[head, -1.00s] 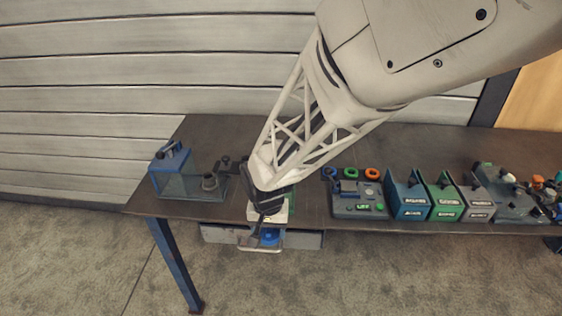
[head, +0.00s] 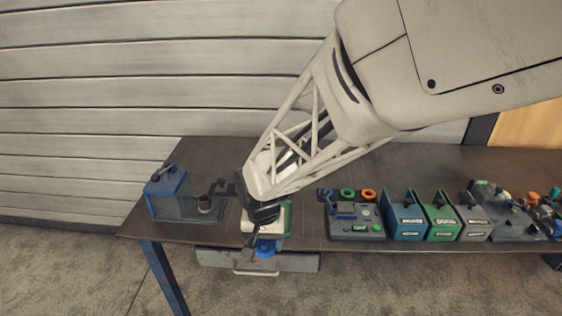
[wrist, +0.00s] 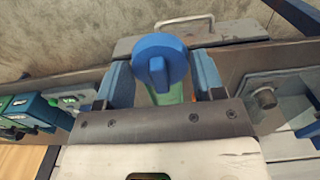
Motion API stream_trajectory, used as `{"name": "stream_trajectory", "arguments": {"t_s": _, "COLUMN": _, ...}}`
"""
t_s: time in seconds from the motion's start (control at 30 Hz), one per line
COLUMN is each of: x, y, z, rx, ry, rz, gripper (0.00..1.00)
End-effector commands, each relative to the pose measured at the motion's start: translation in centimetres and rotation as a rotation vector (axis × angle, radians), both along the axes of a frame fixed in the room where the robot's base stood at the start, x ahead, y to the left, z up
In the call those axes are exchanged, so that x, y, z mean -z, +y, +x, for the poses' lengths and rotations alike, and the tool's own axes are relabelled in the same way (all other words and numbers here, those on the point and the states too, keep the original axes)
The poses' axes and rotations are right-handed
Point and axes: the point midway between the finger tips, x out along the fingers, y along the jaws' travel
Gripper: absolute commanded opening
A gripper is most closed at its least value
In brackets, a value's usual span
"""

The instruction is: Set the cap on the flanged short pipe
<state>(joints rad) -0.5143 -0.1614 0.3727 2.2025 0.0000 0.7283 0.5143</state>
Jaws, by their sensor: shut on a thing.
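The blue round cap (wrist: 176,58), with a raised bar across its face, sits between the two blue fingers of my gripper (wrist: 160,78) in the wrist view. My gripper is shut on it. In the head view the cap (head: 266,247) shows at the bench's front edge, partly hidden by my gripper (head: 262,240). The grey flanged short pipe (head: 205,204) stands upright on a fixture at the bench's left, left of my gripper and apart from the cap. The pipe (wrist: 265,97) also shows at the right of the wrist view. Its top opening looks uncovered.
A blue block (head: 166,186) stands at the fixture's left end. A drawer (head: 300,262) with a handle is below the bench edge. Right of my gripper are a panel with rings (head: 356,225), a blue bin (head: 405,222), a green bin (head: 440,222) and a grey bin (head: 472,224).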

Motion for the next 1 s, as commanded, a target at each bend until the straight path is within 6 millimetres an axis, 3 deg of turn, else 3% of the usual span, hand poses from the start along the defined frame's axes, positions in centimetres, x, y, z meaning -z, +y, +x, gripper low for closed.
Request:
{"name": "stream_trajectory", "arguments": {"t_s": 0.37, "x": 0.0, "y": 0.2, "z": 0.2, "rx": -0.001, "ry": 0.0, "rz": 0.0, "gripper": 0.4}}
{"name": "stream_trajectory", "arguments": {"t_s": 0.57, "x": -0.3, "y": 1.6, "z": 1.6, "rx": -0.007, "ry": -0.001, "rz": 0.001, "gripper": 0.4}}
{"name": "stream_trajectory", "arguments": {"t_s": 0.77, "x": -0.9, "y": 4.5, "z": 4.4, "rx": -0.019, "ry": -0.001, "rz": 0.001, "gripper": 0.4}}
{"name": "stream_trajectory", "arguments": {"t_s": 1.0, "x": -1.5, "y": 9.3, "z": 8.6, "rx": -0.038, "ry": -0.001, "rz": 0.001, "gripper": 0.4}}
